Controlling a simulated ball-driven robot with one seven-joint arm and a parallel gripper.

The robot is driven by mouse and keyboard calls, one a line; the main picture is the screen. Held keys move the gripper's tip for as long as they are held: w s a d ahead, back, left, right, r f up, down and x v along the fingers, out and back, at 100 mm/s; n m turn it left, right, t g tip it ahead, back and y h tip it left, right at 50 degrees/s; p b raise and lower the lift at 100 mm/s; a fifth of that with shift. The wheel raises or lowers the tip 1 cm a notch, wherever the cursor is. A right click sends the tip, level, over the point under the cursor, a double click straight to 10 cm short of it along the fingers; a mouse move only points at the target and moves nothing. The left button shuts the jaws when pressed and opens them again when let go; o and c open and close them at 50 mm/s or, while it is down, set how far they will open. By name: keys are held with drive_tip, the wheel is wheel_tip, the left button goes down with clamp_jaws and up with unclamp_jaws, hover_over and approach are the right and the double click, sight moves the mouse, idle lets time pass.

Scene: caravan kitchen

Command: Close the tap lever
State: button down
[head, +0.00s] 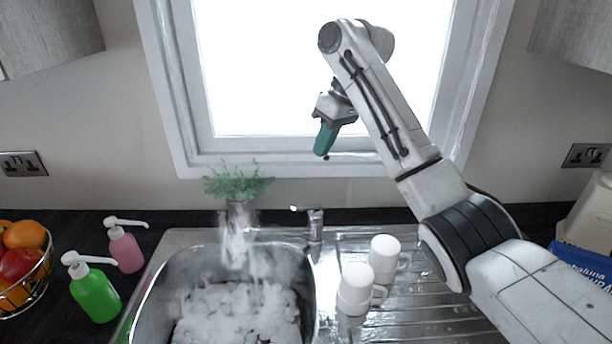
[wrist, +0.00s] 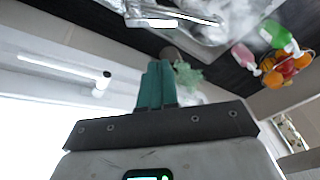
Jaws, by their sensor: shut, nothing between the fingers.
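The chrome tap (head: 315,226) stands at the back edge of the sink, between basin and drainer. A short bright bar (head: 298,208) sticks out to the left near its top; I cannot tell whether it is the lever or the spout. White, water-like drops fall at the back of the basin (head: 142,312), and white foam or bubbles lie in it. My gripper (head: 322,154) is in front of the window, above the tap and clear of it. Its green fingers are together and empty. They also show in the wrist view (wrist: 156,68), pointing towards the counter.
A potted plant (head: 238,182) stands behind the basin. Pink (head: 125,250) and green (head: 96,294) soap bottles and a fruit basket (head: 40,285) are left. The window (head: 187,150) is behind my gripper.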

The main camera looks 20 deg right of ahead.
drive_tip(key=p, duration=0.2)
hover_over(298, 206)
drive_tip(key=d, duration=0.2)
wheel_tip(298, 206, down, 11)
drive_tip(key=shift+s+a+f, duration=0.3)
drive_tip(key=shift+a+f, duration=0.2)
drive_tip(key=shift+f, duration=0.45)
